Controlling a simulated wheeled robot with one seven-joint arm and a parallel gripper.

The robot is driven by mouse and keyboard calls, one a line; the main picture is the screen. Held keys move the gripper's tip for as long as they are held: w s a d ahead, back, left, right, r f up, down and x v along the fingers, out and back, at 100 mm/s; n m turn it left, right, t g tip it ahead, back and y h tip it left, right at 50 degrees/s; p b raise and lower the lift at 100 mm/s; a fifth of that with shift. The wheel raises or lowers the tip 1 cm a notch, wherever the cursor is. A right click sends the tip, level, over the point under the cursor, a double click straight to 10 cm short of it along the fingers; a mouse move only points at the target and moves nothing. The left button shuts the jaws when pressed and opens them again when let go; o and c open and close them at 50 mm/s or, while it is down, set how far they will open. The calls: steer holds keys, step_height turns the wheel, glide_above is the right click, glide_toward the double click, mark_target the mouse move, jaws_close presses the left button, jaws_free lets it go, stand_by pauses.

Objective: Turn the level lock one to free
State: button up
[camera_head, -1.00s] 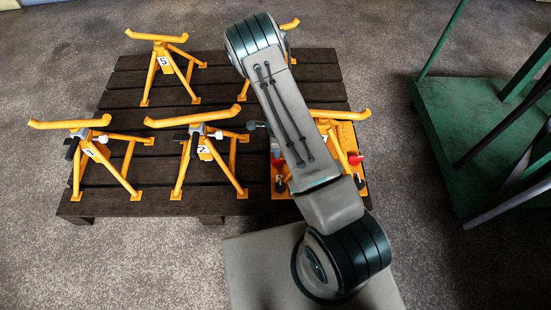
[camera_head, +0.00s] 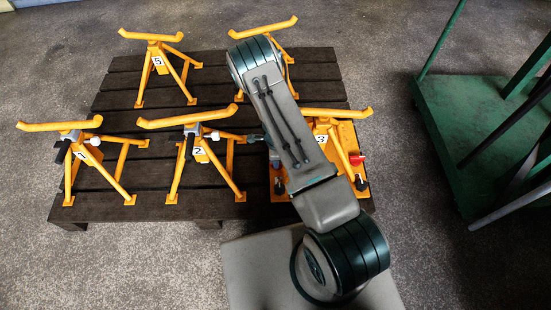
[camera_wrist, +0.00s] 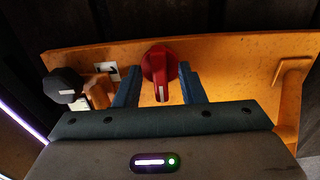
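A red knob (camera_wrist: 160,70) with a white pointer mark sits on an orange plate (camera_wrist: 225,60) in the wrist view; the mark points down the picture. My gripper (camera_wrist: 160,90) is open, with one blue finger on each side of the knob. A gap shows beside the left finger; the right one is close, and I cannot tell whether it touches. A small white label (camera_wrist: 107,72) is left of the knob, its sign unclear. A red part (camera_head: 357,159) shows at this stand's right.
Stands marked 1 (camera_head: 80,155), 2 (camera_head: 198,151) and 5 (camera_head: 158,61) and another stand (camera_head: 263,30) are on a dark slatted pallet (camera_head: 120,95). A green trolley (camera_head: 470,120) stands at right. Floor at left is clear.

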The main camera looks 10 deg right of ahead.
jaws_close()
steer(key=shift+n, duration=0.4)
steer(key=n, duration=0.4)
steer(key=shift+s+b, duration=0.1)
steer(key=shift+b, duration=0.3)
steer(key=n, duration=0.4)
steer(key=shift+s+n, duration=0.1)
steer(key=shift+n, duration=0.2)
steer(key=n, duration=0.4)
steer(key=shift+d+b, duration=0.1)
steer(key=shift+b, duration=0.3)
steer(key=shift+n, duration=2.2)
steer(key=shift+d, duration=0.1)
